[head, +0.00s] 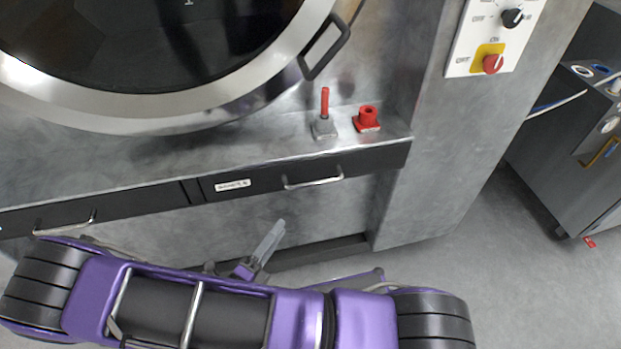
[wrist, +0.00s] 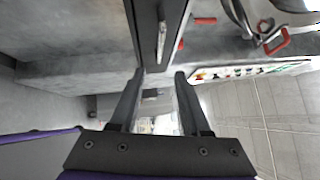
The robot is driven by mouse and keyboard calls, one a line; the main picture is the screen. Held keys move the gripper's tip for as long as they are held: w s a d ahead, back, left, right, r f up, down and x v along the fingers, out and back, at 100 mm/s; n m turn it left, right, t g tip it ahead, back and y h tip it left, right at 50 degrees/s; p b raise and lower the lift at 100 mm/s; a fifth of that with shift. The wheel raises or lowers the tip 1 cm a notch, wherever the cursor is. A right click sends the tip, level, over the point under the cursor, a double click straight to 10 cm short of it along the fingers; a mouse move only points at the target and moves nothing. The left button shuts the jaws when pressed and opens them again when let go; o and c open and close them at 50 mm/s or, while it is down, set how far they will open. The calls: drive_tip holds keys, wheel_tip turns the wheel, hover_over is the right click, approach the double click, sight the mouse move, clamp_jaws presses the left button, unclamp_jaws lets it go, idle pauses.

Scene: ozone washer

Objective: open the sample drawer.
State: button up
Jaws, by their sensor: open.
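The sample drawer (head: 265,187) is a dark front with a white label (head: 233,185) under the steel ledge. It looks shut, flush with the dark panel to its left. Its silver bar handle (head: 313,181) is on its right half. My gripper (head: 268,240) is below and left of the handle, in front of the grey wall. In the wrist view my gripper (wrist: 160,74) is open with nothing between its two dark fingers. There the drawer front (wrist: 148,22) and the handle (wrist: 162,42) lie beyond the fingertips, apart from them.
Another dark drawer (head: 130,205) with a handle is at the left. A red-handled lever (head: 325,110) and a red knob (head: 367,119) stand on the ledge above. A round steel-rimmed door (head: 160,122) is higher up. A switch panel (head: 492,35) is at the upper right.

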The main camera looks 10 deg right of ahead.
sight(314, 182)
drive_tip(key=x, duration=1.6)
drive_tip(key=shift+d, duration=0.15)
clamp_jaws()
idle(0.7)
